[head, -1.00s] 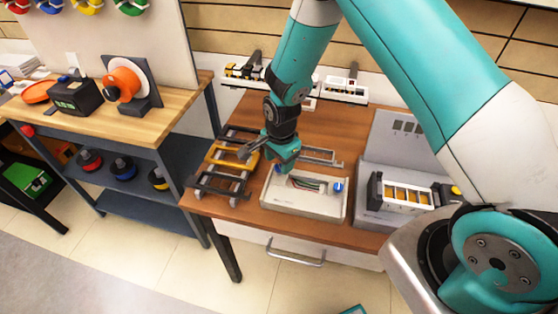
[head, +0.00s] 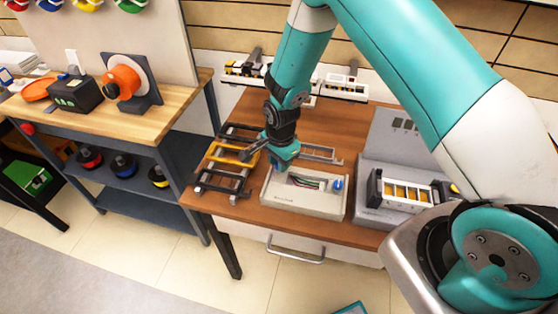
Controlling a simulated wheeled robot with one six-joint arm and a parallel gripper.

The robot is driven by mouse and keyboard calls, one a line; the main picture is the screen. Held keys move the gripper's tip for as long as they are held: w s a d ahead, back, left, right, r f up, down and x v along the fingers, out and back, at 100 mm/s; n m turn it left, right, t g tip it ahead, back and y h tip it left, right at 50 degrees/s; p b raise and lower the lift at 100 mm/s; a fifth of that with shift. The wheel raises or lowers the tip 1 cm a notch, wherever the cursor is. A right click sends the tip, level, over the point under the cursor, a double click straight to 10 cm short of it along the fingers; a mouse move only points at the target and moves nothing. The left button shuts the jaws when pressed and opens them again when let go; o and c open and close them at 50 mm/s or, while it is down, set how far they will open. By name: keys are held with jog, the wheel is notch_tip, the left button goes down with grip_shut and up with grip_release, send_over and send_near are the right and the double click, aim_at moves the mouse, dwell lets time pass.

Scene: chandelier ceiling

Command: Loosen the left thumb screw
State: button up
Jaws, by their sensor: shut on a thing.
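A pale grey box (head: 303,200) with an open top lies on the brown table. Coloured wires (head: 303,183) show inside its opening. A blue thumb screw (head: 337,184) stands at the right end of the box's top. The left thumb screw is hidden behind my gripper. My gripper (head: 281,168) points down over the left end of the box top, its tip at the spot where the left screw would be. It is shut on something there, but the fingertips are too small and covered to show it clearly.
A rack of black and yellow rails (head: 228,165) stands close on the left of the box. A grey unit with a slotted module (head: 405,193) stands to the right. Module strips (head: 343,89) lie along the back. Bare table (head: 350,130) shows behind the box.

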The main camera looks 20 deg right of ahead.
jog(key=n+b, duration=0.1)
jog(key=n, duration=0.3)
jog(key=n+b, duration=0.1)
jog(key=n, duration=0.2)
jog(key=shift+n, duration=0.3)
jog(key=n+b, duration=0.1)
jog(key=n, duration=0.3)
jog(key=shift+w+n, duration=0.1)
jog(key=shift+n, duration=0.2)
jog(key=n+b, duration=0.1)
jog(key=n, duration=0.2)
jog(key=shift+n, duration=0.3)
jog(key=n, duration=0.3)
jog(key=shift+n+g, duration=0.3)
jog(key=n+b, duration=0.1)
jog(key=n, duration=0.2)
jog(key=shift+n, duration=0.3)
jog(key=n, duration=0.6)
jog(key=shift+w+r+b, duration=0.1)
jog(key=shift+b, duration=0.2)
jog(key=shift+n, duration=0.4)
